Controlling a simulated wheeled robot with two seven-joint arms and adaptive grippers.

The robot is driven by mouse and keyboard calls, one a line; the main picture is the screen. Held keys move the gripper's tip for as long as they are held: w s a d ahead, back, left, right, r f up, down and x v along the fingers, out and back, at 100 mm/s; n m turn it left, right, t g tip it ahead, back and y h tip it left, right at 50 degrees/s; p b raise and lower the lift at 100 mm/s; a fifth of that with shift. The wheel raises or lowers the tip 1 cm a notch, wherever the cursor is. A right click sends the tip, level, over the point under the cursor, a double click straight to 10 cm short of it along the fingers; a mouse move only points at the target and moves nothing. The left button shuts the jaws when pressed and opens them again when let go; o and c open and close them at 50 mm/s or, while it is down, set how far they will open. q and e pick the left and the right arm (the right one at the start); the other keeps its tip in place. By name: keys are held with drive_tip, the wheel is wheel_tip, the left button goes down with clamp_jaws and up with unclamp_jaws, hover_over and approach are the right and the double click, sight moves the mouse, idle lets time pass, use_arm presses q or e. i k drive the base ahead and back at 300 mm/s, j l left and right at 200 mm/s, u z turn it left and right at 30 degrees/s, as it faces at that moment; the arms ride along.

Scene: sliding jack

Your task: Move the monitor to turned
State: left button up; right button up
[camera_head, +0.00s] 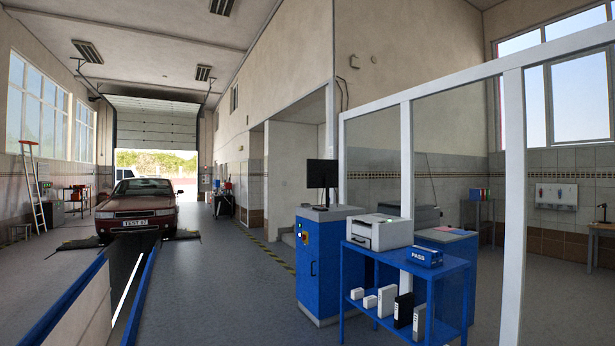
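The monitor (322,174) is a thin black screen on a stand. It stands upright on top of a blue cabinet (318,262) with a light top, near the middle of the camera_head view. The dark face of its screen shows. A small dark item lies on the cabinet top by the foot of the monitor. Neither my left nor my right gripper shows in this view, and nothing touches the monitor.
A blue shelf (402,254) with a printer (377,232), a blue box (424,256) and binders stands right of the cabinet. White-framed glass panels (513,200) stand behind and right. Left are a red car (137,207) and a pit with blue rails. Grey floor (230,290) between is clear.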

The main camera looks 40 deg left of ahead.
sight(317, 169)
drive_tip(key=i+l+u, duration=0.15)
drive_tip(key=i+u, duration=0.2)
drive_tip(key=i, duration=0.25)
drive_tip(key=i+u, duration=0.65)
drive_tip(key=u, duration=0.2)
drive_tip(key=i+u, duration=0.25)
drive_tip(key=i, duration=0.15)
drive_tip(key=i+u, duration=0.3)
drive_tip(key=i+z, duration=0.1)
drive_tip(key=i, duration=0.75)
drive_tip(key=i+j+z, duration=0.1)
drive_tip(key=i, duration=0.8)
drive_tip(key=i+z, duration=0.2)
drive_tip(key=i, duration=0.4)
drive_tip(key=i+z, duration=0.2)
drive_tip(key=i, duration=0.35)
drive_tip(key=i+j+z, duration=0.2)
drive_tip(key=i, duration=0.4)
